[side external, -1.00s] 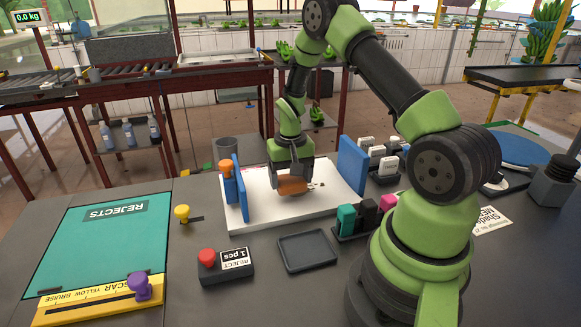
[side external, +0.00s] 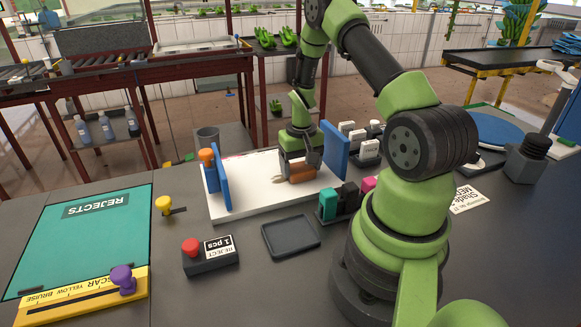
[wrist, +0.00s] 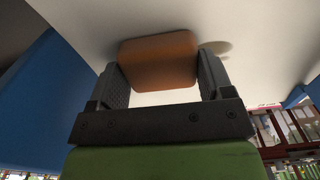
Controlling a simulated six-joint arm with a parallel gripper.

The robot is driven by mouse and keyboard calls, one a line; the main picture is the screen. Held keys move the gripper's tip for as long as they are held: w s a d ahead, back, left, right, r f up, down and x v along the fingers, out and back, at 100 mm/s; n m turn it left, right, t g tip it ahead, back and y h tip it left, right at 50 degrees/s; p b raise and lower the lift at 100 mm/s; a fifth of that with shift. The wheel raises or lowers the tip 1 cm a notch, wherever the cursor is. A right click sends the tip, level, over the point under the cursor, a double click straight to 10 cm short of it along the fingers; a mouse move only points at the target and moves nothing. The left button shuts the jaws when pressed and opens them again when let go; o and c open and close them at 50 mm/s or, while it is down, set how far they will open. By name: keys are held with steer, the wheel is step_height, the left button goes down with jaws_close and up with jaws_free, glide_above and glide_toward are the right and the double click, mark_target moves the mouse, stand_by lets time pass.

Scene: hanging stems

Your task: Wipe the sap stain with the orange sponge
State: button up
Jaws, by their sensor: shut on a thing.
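My gripper (side external: 298,166) is shut on the orange sponge (side external: 302,173), low over the white board (side external: 240,205) and near its right blue upright block. In the wrist view the sponge (wrist: 158,62) sits between both fingers, its face against or very close to the white surface; I cannot tell whether it touches. A pale brown rounded patch (wrist: 217,46), which looks like the sap stain, shows just right of the sponge and is partly hidden by it.
Blue upright blocks stand at the board's left (side external: 222,180) and right (side external: 333,150). A teal rejects mat (side external: 80,245) is at left.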

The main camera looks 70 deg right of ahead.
mark_target(273, 183)
steer(key=shift+s+d, duration=1.1)
steer(key=shift+s, duration=0.05)
steer(key=shift+w+a, duration=3.65)
steer(key=shift+w, duration=0.05)
step_height(273, 183, up, 8)
